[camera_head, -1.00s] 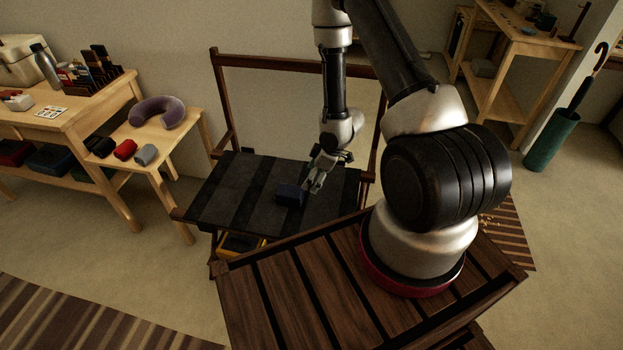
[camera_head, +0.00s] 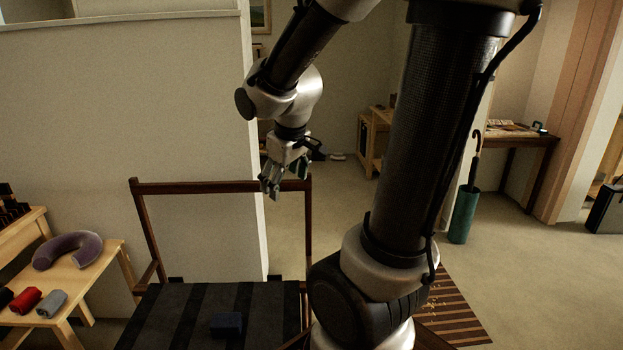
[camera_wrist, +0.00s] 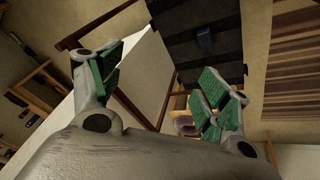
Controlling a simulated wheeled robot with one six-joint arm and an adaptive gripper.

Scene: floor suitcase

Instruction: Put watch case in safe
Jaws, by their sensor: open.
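A small dark blue box (camera_head: 227,322), which looks like the watch case, rests on the black-strapped wooden rack (camera_head: 165,310) at the bottom of the head view. In the wrist view the blue box (camera_wrist: 205,38) lies on the dark surface, apart from the fingers. My gripper (camera_head: 284,180) is open and empty, raised well above the box near the rack's upper rail. Its green-padded fingers (camera_wrist: 160,88) stand wide apart in the wrist view. I cannot make out a safe for certain.
A small wooden table at left holds a purple neck pillow (camera_head: 68,250) and rolled red and grey items. A green umbrella stand (camera_head: 464,215) stands at right, beyond a striped rug (camera_head: 455,310). A dark case-like object (camera_head: 605,210) is at the far right edge. Open floor lies between.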

